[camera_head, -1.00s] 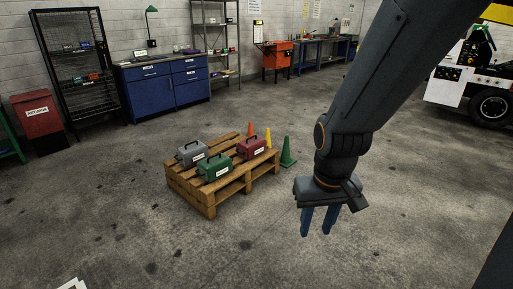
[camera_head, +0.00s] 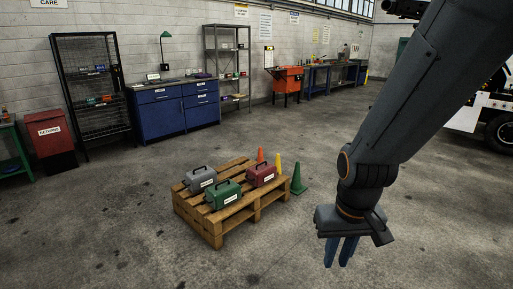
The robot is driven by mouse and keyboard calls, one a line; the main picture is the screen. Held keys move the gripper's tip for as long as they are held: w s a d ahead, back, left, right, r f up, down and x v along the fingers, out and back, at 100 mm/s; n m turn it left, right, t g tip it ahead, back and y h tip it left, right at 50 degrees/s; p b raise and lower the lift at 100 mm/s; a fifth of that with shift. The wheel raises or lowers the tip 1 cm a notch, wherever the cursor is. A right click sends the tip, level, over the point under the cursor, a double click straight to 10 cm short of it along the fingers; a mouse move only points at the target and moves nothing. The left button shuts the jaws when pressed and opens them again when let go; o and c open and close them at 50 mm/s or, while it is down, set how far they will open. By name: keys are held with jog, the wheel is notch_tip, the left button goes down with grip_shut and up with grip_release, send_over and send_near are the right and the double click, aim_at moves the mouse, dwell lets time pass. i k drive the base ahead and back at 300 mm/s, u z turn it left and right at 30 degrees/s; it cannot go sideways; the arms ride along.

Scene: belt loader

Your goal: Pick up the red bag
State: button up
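The red bag (camera_head: 262,173) looks like a small red case with a dark handle and a white label. It sits upright at the right rear of a wooden pallet (camera_head: 228,229). A grey case (camera_head: 201,179) and a green case (camera_head: 223,196) of the same shape stand left and in front of it. My gripper (camera_head: 338,265) hangs pointing down, to the right of the pallet and nearer the camera. Its blue fingers look apart with nothing between them. It touches none of the cases.
Orange (camera_head: 260,155), yellow (camera_head: 279,165) and green (camera_head: 298,180) cones stand behind and right of the pallet. A blue cabinet (camera_head: 175,113), wire cage (camera_head: 95,95) and red returns bin (camera_head: 52,140) line the back wall. A vehicle (camera_head: 487,110) stands far right.

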aim_at(258, 175)
jog(key=z, duration=0.35)
jog(key=i, duration=1.9)
jog(key=u, duration=0.15)
jog(key=i, duration=2.1)
jog(key=u, duration=0.9)
jog(key=i, duration=0.4)
